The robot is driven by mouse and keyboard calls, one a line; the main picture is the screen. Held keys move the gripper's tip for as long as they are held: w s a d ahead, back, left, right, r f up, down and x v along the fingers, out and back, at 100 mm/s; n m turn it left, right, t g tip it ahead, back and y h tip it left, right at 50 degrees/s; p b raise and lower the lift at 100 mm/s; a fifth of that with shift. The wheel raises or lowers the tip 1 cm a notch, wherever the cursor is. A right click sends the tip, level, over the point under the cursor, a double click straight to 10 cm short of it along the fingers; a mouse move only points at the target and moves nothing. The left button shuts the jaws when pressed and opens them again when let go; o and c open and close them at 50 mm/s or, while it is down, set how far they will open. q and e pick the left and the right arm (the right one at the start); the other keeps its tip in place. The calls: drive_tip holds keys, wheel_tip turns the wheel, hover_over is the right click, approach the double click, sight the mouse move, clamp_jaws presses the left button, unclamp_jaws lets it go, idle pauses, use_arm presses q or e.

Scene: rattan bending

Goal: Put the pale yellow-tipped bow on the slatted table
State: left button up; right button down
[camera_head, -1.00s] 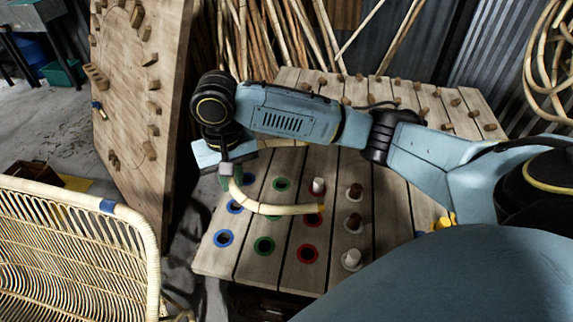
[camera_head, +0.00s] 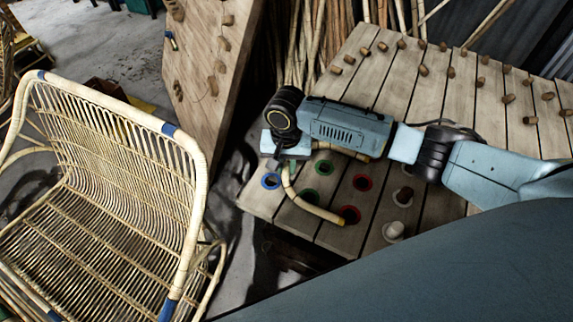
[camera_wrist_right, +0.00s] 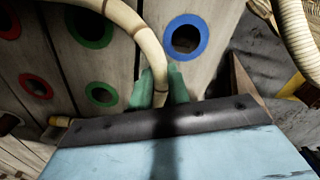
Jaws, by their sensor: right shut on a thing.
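The pale rattan bow (camera_head: 311,208) with a yellow tip is held in my right gripper (camera_head: 288,162). In the head view it hangs from the gripper and curves right, its tip near a red-ringed hole; I cannot tell if it touches the boards. In the right wrist view the green fingers (camera_wrist_right: 161,88) are shut on the bow (camera_wrist_right: 148,42), beside a blue-ringed hole. The slatted table (camera_head: 345,238) lies under the gripper, with blue, green and red ringed holes. A second pale rattan piece (camera_head: 340,150) lies partly hidden behind my right arm. My left gripper is not in view.
A rattan chair (camera_head: 110,150) stands close at the left of the table. An upright wooden board with pegs (camera_head: 205,75) stands behind it. Several wooden pegs (camera_head: 423,70) fill the table's far half. White-based pegs (camera_head: 393,231) stand near the front edge. Rattan poles (camera_head: 313,45) lean behind.

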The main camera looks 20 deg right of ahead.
drive_tip(key=c, duration=1.3)
unclamp_jaws()
wheel_tip(320, 180, up, 12)
drive_tip(key=p, duration=0.2)
drive_tip(key=shift+r+p, duration=0.1)
drive_tip(key=shift+p, duration=0.2)
